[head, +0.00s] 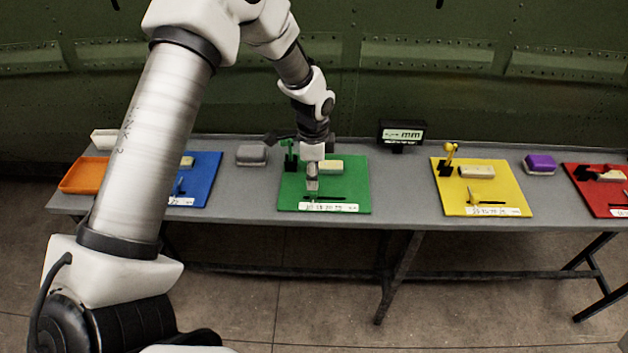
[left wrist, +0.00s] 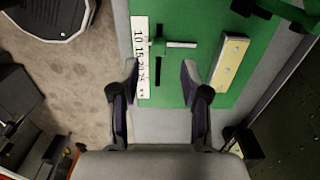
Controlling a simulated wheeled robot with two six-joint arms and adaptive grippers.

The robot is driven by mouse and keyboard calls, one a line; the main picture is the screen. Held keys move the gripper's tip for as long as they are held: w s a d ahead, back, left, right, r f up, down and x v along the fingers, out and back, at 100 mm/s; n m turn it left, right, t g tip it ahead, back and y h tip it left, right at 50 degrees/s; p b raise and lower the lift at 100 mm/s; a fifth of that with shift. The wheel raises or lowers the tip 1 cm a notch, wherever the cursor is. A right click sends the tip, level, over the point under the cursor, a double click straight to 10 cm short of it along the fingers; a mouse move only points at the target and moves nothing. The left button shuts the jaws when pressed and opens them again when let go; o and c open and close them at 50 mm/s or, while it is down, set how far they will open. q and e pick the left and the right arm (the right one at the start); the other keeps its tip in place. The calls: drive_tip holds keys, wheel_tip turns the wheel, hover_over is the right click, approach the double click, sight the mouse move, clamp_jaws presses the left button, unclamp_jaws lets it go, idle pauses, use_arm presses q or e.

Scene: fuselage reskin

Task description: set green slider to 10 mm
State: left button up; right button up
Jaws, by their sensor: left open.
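The green board (head: 358,182) lies on the table under my left gripper (head: 312,184). It has a white number scale (head: 328,207) and a dark slot along its near edge. In the left wrist view, the green slider (left wrist: 158,47) sits at the upper part of the slot (left wrist: 158,70), beside the low numbers of the scale (left wrist: 142,60); its exact reading is too small to tell. A pale bar extends from it. My left gripper (left wrist: 160,70) is open, its fingers apart on either side of the slot, with nothing seen between them but the board. My right gripper is not seen.
A cream block (left wrist: 229,62) and a green upright post (head: 290,152) stand on the green board. A display marked mm (head: 402,133) is behind it, its digits unclear. Blue (head: 207,170), yellow (head: 445,190) and red (head: 590,190) boards, an orange tray (head: 84,176) and a purple block (head: 539,162) share the table.

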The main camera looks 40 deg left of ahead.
sight(306, 198)
use_arm(q)
drive_tip(key=f, duration=0.3)
drive_tip(key=f+p, duration=0.1)
drive_tip(key=shift+s+a+f, duration=0.3)
drive_tip(key=shift+a, duration=0.1)
drive_tip(key=shift+f, duration=0.35)
drive_tip(key=shift+w+d+f, duration=0.15)
drive_tip(key=shift+w+d, duration=0.05)
drive_tip(key=shift+s, duration=0.15)
clamp_jaws()
drive_tip(key=shift+a, duration=0.15)
drive_tip(key=shift+s+a, duration=0.25)
drive_tip(key=shift+a, duration=0.05)
unclamp_jaws()
drive_tip(key=shift+a, duration=0.15)
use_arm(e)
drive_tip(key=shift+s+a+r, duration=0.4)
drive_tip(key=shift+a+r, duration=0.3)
